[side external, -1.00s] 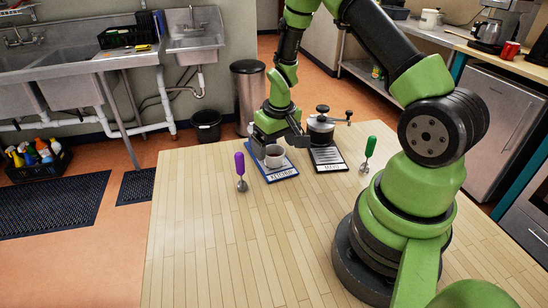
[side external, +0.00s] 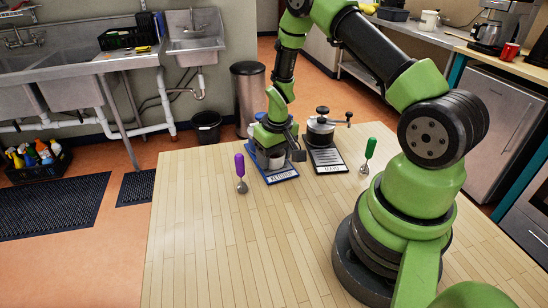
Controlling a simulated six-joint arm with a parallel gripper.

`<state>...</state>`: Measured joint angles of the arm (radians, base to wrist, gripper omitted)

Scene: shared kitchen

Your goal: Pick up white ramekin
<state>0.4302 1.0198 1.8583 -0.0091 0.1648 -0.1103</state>
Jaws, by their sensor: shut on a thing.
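The white ramekin (side external: 264,163) is at the blue-edged mat labelled KETCHUP (side external: 284,177), at the far side of the wooden table. My gripper (side external: 268,156) is above it, pointing down, with its fingers at the ramekin, and it is shut on it. The fingers and hand hide much of the ramekin. I cannot tell whether the ramekin is touching the mat or slightly above it.
A purple-handled tool (side external: 240,172) stands left, a green-handled one (side external: 368,154) right. The near table (side external: 230,250) is clear.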

